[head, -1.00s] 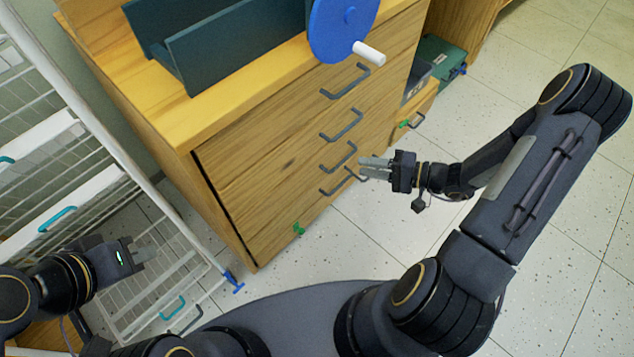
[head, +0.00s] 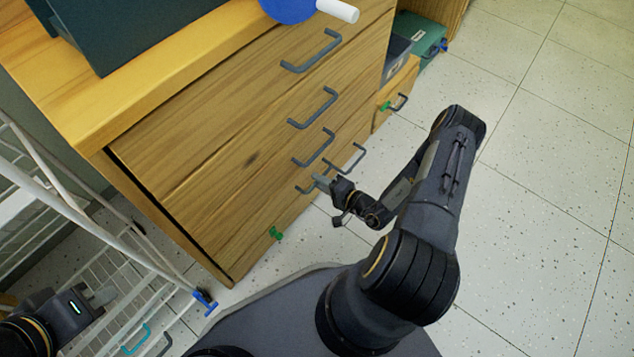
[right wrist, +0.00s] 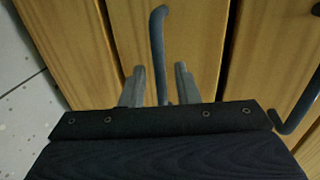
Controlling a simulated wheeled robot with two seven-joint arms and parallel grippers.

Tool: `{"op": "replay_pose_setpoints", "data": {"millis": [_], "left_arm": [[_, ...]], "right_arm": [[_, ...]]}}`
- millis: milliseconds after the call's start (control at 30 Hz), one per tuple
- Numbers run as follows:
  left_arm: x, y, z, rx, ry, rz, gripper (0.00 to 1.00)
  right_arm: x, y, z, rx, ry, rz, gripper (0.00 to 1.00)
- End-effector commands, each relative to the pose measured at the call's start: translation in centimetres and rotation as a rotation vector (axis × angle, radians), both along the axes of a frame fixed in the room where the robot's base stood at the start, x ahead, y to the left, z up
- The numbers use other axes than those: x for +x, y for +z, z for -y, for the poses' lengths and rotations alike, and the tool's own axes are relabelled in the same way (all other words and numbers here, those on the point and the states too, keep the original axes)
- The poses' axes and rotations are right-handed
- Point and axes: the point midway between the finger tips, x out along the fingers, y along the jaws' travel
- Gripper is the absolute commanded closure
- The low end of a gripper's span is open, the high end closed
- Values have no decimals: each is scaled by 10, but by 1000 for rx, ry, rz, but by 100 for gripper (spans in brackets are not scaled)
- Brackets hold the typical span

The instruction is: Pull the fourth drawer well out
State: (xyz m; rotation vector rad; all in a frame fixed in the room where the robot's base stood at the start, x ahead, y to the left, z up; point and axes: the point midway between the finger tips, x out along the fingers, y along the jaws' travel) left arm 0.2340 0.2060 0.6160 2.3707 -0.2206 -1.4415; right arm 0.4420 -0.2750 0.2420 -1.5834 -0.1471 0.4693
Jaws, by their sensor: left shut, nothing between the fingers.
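The wooden cabinet (head: 170,150) has a column of drawers with grey bar handles. The fourth drawer's handle (head: 303,187) is low on the front, partly hidden by my right gripper (head: 320,182). In the right wrist view my right gripper (right wrist: 160,80) is open, with one finger on each side of a grey handle (right wrist: 158,40). Gaps show between fingers and bar. The drawer front (right wrist: 195,40) looks pushed in, though the gripper hides part of it. My left gripper (head: 105,296) is shut and empty at the lower left, beside the white wire rack.
The white wire rack (head: 90,228) stands left of the cabinet, with a blue foot (head: 205,300) near its front corner. A smaller wooden unit (head: 395,95) with a green-tabbed handle and a green box (head: 425,40) are behind on the right. Speckled floor is free at right.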

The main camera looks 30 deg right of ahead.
Motion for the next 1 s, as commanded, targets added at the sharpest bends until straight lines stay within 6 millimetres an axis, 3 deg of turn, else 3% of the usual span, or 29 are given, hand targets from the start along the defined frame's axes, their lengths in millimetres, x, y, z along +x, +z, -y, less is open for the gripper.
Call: {"op": "replay_pose_setpoints", "data": {"millis": [133,400,633,1000], "left_arm": [[0,-5,0,0,0,0,100],[0,-5,0,0,0,0,100],[0,-5,0,0,0,0,100],[0,-4,0,0,0,0,100]], "right_arm": [[10,-2,-5,1,1,2,72],[12,-2,-5,1,1,0,72],[11,-2,-5,1,1,0,100],[11,-1,-5,1,1,0,100]]}}
